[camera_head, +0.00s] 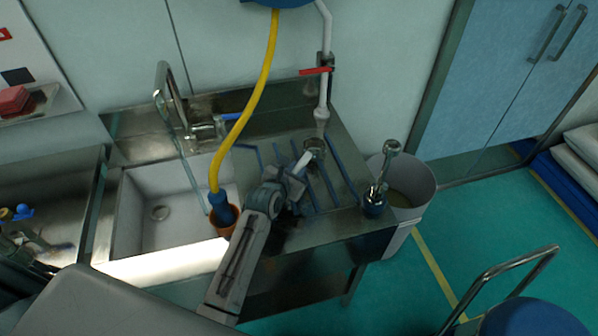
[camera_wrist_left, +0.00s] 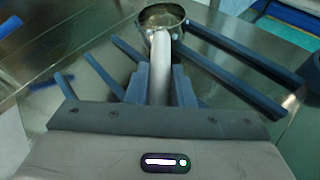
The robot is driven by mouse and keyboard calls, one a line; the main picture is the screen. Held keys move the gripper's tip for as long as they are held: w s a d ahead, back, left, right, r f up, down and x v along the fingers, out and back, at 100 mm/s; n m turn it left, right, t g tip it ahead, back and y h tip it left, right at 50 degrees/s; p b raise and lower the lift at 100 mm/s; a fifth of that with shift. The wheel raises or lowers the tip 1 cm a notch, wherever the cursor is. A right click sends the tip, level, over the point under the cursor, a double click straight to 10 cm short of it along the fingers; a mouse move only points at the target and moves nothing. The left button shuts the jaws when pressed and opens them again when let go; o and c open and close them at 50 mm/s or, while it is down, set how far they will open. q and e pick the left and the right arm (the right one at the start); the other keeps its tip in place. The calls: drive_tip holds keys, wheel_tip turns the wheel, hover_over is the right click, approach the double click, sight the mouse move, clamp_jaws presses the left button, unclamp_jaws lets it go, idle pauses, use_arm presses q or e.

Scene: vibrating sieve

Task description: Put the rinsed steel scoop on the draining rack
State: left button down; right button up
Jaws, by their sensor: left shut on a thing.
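The steel scoop (camera_head: 315,146) has a round metal bowl and a pale handle. My left gripper (camera_head: 294,181) is shut on the handle. In the left wrist view, the scoop bowl (camera_wrist_left: 162,20) points away from the gripper (camera_wrist_left: 160,82). The draining rack (camera_head: 326,182) is a row of blue bars on the steel counter right of the sink. The scoop is over the rack's bars; I cannot tell whether it touches them. The right gripper is not in view.
A sink basin (camera_head: 150,222) with a tap is at the left. A yellow hose (camera_head: 246,110) hangs down to an orange cup at the counter's front edge. A white pipe with a red lever rises behind the rack. A bin (camera_head: 424,186) stands right of the counter.

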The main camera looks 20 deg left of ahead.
use_arm(q)
drive_tip(key=shift+s, duration=0.1)
drive_tip(key=c, duration=1.3)
unclamp_jaws()
drive_tip(key=shift+o, duration=0.2)
drive_tip(key=shift+f, duration=0.1)
drive_tip(key=shift+s+r, duration=0.2)
drive_tip(key=shift+r, duration=0.05)
drive_tip(key=b+v, duration=0.2)
drive_tip(key=v, duration=0.9)
drive_tip(key=shift+s+r, duration=0.2)
drive_tip(key=shift+s, duration=0.05)
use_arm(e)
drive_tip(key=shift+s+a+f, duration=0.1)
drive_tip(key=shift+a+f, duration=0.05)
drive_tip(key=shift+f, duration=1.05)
